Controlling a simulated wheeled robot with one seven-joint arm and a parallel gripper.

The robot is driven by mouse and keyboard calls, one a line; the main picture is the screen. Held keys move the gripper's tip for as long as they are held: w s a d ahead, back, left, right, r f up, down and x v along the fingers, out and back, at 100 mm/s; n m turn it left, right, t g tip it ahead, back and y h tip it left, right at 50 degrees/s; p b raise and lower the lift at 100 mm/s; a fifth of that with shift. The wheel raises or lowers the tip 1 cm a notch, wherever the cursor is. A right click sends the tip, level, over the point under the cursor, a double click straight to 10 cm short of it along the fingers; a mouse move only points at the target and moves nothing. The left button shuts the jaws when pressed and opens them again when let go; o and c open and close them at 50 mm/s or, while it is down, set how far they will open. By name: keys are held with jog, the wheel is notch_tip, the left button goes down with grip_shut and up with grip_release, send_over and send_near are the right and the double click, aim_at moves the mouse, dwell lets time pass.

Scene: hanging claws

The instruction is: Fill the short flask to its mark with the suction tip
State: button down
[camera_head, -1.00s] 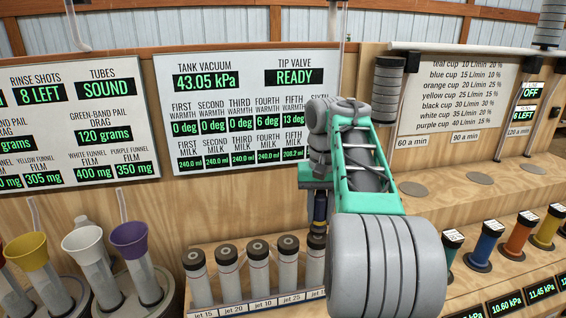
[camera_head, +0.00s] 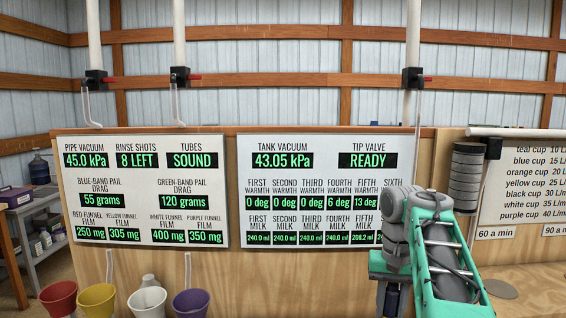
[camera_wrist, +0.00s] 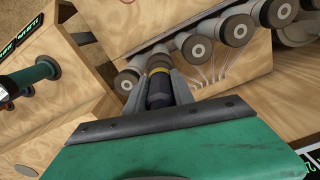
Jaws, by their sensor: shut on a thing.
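My gripper (camera_wrist: 160,92) is shut on a dark cylindrical tool with a yellow band (camera_wrist: 159,72), which I take to be the suction tip. The flasks are out of the head view. The tip valve display (camera_head: 367,160) reads READY.
Red, yellow, white and purple funnels (camera_head: 190,303) stand at lower left. A dark ribbed cylinder (camera_head: 466,175) is beside my arm at right. A cup chart (camera_head: 510,190) hangs at far right.

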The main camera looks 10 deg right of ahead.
jog(key=shift+f, duration=0.1)
jog(key=shift+f+b, duration=0.9)
jog(key=shift+b, duration=0.15)
jog(key=shift+r, duration=0.1)
notch_tip(320, 180, up, 4)
jog(key=p, duration=0.4)
jog(key=shift+r, duration=0.1)
jog(key=shift+f, duration=0.2)
